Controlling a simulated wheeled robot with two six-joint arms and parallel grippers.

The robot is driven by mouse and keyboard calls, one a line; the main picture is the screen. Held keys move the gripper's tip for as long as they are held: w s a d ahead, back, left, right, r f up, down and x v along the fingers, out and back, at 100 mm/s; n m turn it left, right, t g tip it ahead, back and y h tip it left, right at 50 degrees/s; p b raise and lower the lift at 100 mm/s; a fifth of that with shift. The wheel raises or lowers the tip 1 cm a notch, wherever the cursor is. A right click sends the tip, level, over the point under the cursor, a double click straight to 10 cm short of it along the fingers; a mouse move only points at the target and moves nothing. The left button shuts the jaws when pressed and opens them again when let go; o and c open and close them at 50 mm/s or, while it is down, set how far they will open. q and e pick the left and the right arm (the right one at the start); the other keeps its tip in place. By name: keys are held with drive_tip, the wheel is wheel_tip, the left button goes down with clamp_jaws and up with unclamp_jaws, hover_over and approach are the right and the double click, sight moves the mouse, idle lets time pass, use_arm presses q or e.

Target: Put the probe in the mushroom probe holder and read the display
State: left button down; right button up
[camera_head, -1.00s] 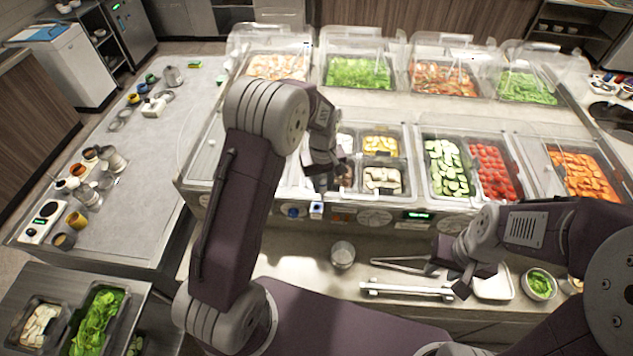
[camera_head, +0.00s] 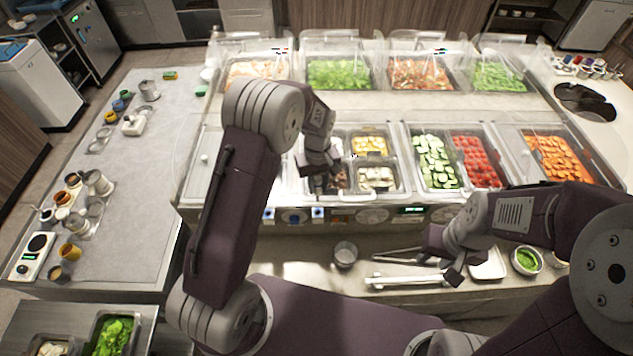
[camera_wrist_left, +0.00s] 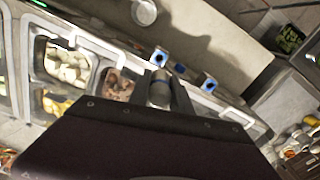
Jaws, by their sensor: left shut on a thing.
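My left gripper (camera_head: 322,182) is over the front row of wells, above a small pan of brown pieces (camera_head: 338,182). Two small white holders with blue faces sit on the front rail, one left (camera_head: 268,215) and one right (camera_head: 318,213). I cannot read which is for mushroom. A green-lit display (camera_head: 412,210) is further right; its digits are too small to read. My right gripper (camera_head: 447,268) hangs over the front shelf; its jaw gap is unclear.
Pans of cucumber (camera_head: 434,163), tomatoes (camera_head: 477,160) and carrots (camera_head: 560,160) are to the right. Clear guards (camera_head: 420,45) stand over the back row. The left counter is partly clear.

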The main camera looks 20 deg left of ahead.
sight(318, 195)
use_arm(q)
drive_tip(key=shift+d+r, duration=0.1)
drive_tip(key=shift+r, duration=0.05)
wheel_tip(318, 195, down, 6)
drive_tip(key=b, duration=0.4)
drive_tip(key=shift+r, duration=0.2)
drive_tip(key=shift+f+b, duration=0.15)
drive_tip(key=shift+b, duration=0.15)
drive_tip(key=shift+f, duration=0.35)
idle(0.3)
drive_tip(key=shift+f+b, duration=0.2)
drive_tip(key=shift+b, duration=0.1)
drive_tip(key=shift+f+b, duration=0.65)
drive_tip(key=shift+f, duration=0.3)
drive_tip(key=shift+f, duration=0.15)
drive_tip(key=shift+f+b, duration=0.95)
drive_tip(key=shift+f, duration=0.2)
